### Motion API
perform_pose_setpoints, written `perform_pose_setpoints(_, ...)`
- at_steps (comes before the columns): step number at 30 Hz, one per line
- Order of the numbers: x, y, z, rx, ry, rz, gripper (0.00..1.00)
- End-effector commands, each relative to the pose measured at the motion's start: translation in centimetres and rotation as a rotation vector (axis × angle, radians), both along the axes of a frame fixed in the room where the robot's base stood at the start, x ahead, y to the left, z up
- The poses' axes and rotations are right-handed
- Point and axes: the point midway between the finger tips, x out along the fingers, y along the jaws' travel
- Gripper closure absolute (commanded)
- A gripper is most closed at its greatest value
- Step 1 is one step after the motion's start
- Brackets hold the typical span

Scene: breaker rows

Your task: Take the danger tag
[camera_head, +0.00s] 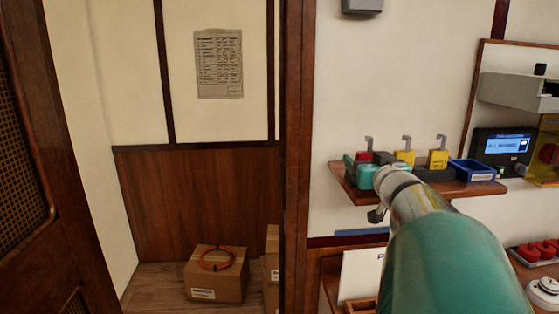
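No item that I can clearly read as a danger tag shows in this view. A small wooden shelf (462,189) on the wall carries a red block (364,157) and two yellow blocks, one in the middle (405,157) and one further right (437,158), each with a grey hooked piece above it. My arm reaches up from the bottom right to the shelf's left half. My gripper (375,196) is at the shelf's front left, small and partly hidden by my wrist. I cannot tell whether it is open or holds anything.
A blue tray (470,171) sits on the shelf's right. Right of it are a display (503,145) and a rack of red items (537,250). A dark wooden post (297,150) stands left of the shelf. A cardboard box (215,277) with an orange-red ring lies on the floor beyond.

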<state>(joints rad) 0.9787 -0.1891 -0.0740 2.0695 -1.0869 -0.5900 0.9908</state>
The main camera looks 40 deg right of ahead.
Motion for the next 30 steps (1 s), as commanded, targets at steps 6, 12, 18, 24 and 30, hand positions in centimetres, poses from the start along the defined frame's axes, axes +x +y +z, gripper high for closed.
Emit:
perform_pose_setpoints(6,0.0,0.0,0.0,0.0,0.0,0.0,0.72)
perform_pose_setpoints(12,0.1,0.0,0.0,0.0,0.0,0.0,0.77)
perform_pose_setpoints(18,0.3,0.0,1.0,-0.002,-0.001,0.003,0.77)
perform_pose_setpoints(24,0.3,0.1,4.8,-0.007,-0.002,0.003,0.77)
perform_pose_setpoints(30,0.3,0.0,8.5,-0.004,-0.001,0.001,0.77)
